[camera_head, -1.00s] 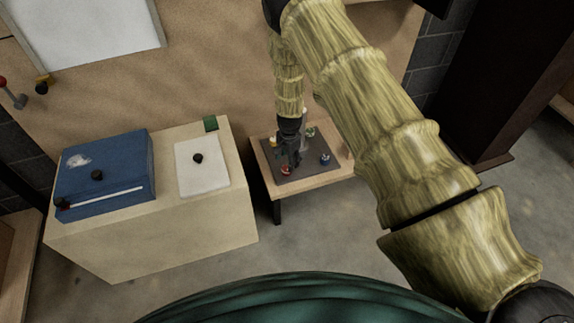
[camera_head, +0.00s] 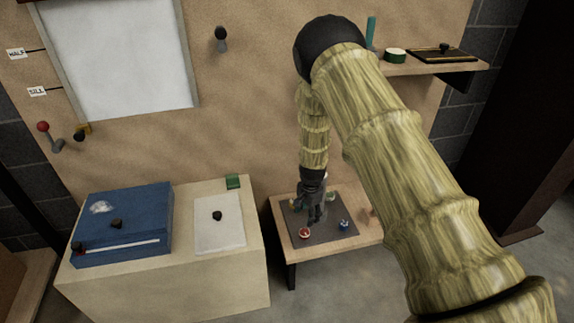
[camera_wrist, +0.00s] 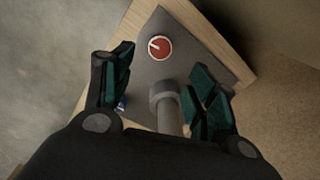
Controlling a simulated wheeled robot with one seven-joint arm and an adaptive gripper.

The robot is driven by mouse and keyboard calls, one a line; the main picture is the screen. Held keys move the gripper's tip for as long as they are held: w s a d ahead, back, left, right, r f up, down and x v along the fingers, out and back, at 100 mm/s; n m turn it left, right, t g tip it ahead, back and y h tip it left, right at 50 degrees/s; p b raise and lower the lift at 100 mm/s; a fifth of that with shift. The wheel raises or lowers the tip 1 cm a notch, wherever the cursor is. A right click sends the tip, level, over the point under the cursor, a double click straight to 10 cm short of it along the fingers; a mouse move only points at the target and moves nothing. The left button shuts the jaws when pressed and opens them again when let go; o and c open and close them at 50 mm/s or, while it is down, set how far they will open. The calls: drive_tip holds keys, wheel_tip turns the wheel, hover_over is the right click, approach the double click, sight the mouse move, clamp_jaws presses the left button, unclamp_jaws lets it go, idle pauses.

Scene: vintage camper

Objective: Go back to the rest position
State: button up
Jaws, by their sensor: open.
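My gripper (camera_head: 314,212) hangs over the small wooden table (camera_head: 367,237), above the dark grey plate (camera_head: 336,236). In the wrist view its two green-padded fingers (camera_wrist: 160,82) are spread apart. A grey post with a round head (camera_wrist: 166,104) shows between them, nearer the right finger; I cannot tell if they touch. A red knob with a white mark (camera_wrist: 159,47) lies on the plate beyond the fingertips. A blue knob is at the plate's right (camera_head: 344,224), partly hidden by the left finger in the wrist view. Other small knobs behind the gripper are partly hidden.
A wall shelf (camera_head: 432,68) with small items is at upper right.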

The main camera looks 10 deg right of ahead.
drive_tip(key=s+d+f+n, duration=0.1)
drive_tip(key=s+f+n, duration=0.15)
drive_tip(key=s, duration=0.55)
drive_tip(key=s+d+f+n+h, duration=0.15)
drive_tip(key=s+f, duration=0.25)
drive_tip(key=s, duration=0.4)
drive_tip(key=s+d+f+n, duration=0.15)
drive_tip(key=s+f, duration=0.25)
drive_tip(key=s, duration=0.4)
drive_tip(key=s+a+n, duration=0.2)
drive_tip(key=s+n, duration=0.3)
drive_tip(key=s, duration=1)
drive_tip(key=s+a+r+n+y, duration=0.2)
drive_tip(key=s+r+n, duration=0.1)
drive_tip(key=s, duration=0.6)
wheel_tip(320, 180, up, 18)
drive_tip(key=p, duration=1.7)
drive_tip(key=shift+w+a+f+g+h, duration=0.15)
drive_tip(key=shift+a+f+g+h, duration=0.05)
drive_tip(key=shift+g+h, duration=0.15)
drive_tip(key=shift+m, duration=0.25)
